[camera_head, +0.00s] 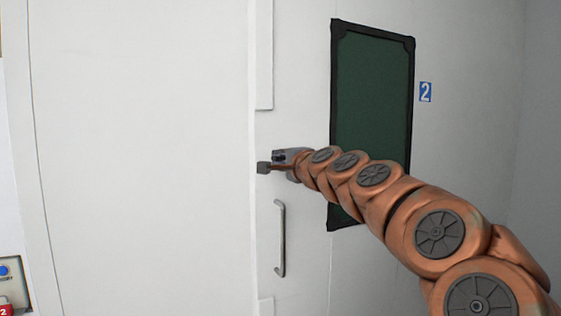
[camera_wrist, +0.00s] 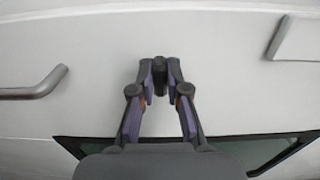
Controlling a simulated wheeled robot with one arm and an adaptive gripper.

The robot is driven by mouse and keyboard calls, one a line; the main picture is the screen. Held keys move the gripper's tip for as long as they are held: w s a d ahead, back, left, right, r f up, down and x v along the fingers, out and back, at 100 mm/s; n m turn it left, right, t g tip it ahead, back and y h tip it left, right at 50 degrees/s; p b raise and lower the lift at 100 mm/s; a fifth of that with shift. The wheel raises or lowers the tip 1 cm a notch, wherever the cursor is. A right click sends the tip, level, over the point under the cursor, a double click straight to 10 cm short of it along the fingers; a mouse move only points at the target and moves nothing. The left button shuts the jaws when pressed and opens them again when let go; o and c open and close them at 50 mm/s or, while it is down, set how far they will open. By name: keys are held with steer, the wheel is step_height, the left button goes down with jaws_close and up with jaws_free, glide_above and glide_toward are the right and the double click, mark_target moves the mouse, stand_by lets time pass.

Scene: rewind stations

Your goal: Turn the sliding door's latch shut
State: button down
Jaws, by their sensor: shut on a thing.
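The white sliding door (camera_head: 300,280) has a dark green window in a black frame (camera_head: 372,100) and a vertical silver pull handle (camera_head: 280,238). The latch (camera_wrist: 159,72) is a small dark piece between my fingertips in the wrist view. My gripper (camera_head: 270,167) is at the door's left edge, above the handle; it also shows in the wrist view (camera_wrist: 159,78). Its fingers are closed on the latch from both sides. The fingers hide much of the latch, so I cannot tell its turn angle. In the head view, latch and fingertips are hard to tell apart.
A white raised strip (camera_head: 265,55) runs down the seam above my gripper; the handle (camera_wrist: 35,85) is at left in the wrist view. A panel with a blue button (camera_head: 5,270) is at lower left.

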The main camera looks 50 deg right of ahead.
steer(key=c, duration=1.2)
jaws_free()
steer(key=shift+o, duration=0.2)
steer(key=v, duration=1.1)
steer(key=shift+s, duration=0.4)
steer(key=shift+a, duration=0.1)
